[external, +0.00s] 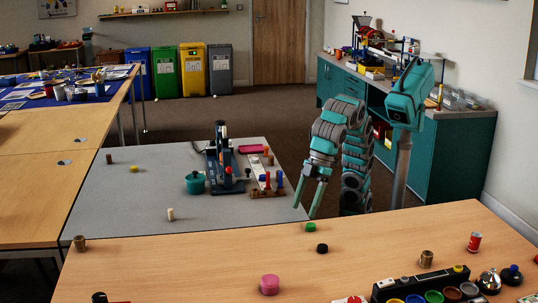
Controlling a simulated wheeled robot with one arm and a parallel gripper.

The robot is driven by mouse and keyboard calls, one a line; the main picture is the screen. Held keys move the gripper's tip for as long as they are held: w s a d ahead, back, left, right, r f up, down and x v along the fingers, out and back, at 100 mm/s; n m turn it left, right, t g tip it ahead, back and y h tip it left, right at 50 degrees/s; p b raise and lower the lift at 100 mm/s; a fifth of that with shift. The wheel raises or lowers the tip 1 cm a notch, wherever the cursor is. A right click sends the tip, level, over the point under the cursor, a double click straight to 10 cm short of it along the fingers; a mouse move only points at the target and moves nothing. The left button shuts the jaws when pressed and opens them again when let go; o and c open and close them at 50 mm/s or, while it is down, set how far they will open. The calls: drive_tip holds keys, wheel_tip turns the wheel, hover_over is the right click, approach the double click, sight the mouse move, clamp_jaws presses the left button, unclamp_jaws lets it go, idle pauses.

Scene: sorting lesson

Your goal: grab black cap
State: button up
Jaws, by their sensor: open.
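A small round black cap (322,248) lies on the front wooden table (190,262), right of the middle of the picture. A green cap (310,227) lies just behind it. My gripper (304,211) points down with its two green fingers apart and nothing between them. In the picture its fingertips are above and a little left of the black cap, near the table's back edge. I cannot tell their exact height or distance from the cap.
A pink cap (269,284) and a cork-coloured piece (80,243) stand on the wooden table. A black rack with coloured cups (420,284) stands at the front right. A grey table (130,205) behind holds a blue press (222,160) and a teal pot (195,183).

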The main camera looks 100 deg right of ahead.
drive_tip(key=n, duration=0.1)
approach(323, 246)
drive_tip(key=shift+w+a+f+n+y, duration=0.1)
drive_tip(key=shift+w+f+n+y, duration=0.05)
drive_tip(key=shift+f, duration=0.6)
drive_tip(key=shift+w+a+f+n+y, duration=0.1)
drive_tip(key=shift+f+n+y, duration=0.05)
drive_tip(key=shift+f, duration=0.55)
drive_tip(key=shift+w+b+x, duration=0.15)
drive_tip(key=shift+x, duration=1.15)
drive_tip(key=shift+w+b+x, duration=0.1)
drive_tip(key=shift+b+x, duration=0.05)
drive_tip(key=shift+x, duration=1.2)
drive_tip(key=shift+d+r, duration=0.1)
drive_tip(key=shift+d, duration=0.1)
drive_tip(key=shift+c, duration=0.4)
clamp_jaws()
